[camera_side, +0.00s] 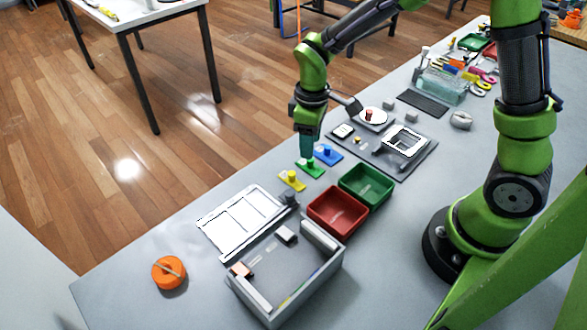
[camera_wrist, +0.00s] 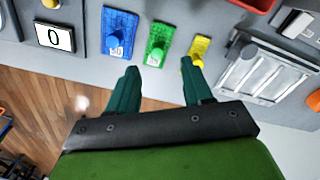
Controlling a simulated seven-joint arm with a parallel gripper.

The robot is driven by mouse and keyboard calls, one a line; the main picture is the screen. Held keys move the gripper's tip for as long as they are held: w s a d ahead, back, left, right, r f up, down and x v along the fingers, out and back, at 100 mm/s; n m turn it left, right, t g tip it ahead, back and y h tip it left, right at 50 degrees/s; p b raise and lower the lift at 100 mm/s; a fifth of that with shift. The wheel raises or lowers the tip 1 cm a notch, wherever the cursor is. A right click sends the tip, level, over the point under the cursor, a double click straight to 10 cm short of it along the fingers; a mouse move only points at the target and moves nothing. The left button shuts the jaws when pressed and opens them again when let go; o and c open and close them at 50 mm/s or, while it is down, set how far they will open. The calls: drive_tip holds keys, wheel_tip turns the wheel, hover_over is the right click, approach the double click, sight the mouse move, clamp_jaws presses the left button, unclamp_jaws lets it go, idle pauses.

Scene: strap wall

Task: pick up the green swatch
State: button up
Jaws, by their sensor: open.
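The green swatch (camera_side: 312,170) lies flat on the grey table, between a yellow swatch (camera_side: 291,181) and a blue swatch (camera_side: 329,153). My gripper (camera_wrist: 159,68) is open and empty, pointing down. In the side view my gripper (camera_side: 306,157) is right at the green swatch's far end; whether it touches cannot be told.
A red bin (camera_side: 337,228) and a green bin (camera_side: 384,201) stand nearby toward my base. A grey open box (camera_side: 336,276) and a white panel (camera_side: 207,228) are to the left. The table edge is close.

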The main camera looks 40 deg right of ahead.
sight(310, 164)
drive_tip(key=f, duration=0.5)
drive_tip(key=shift+w+d+f, duration=0.1)
drive_tip(key=shift+d+f, duration=0.1)
drive_tip(key=shift+f, duration=0.15)
clamp_jaws()
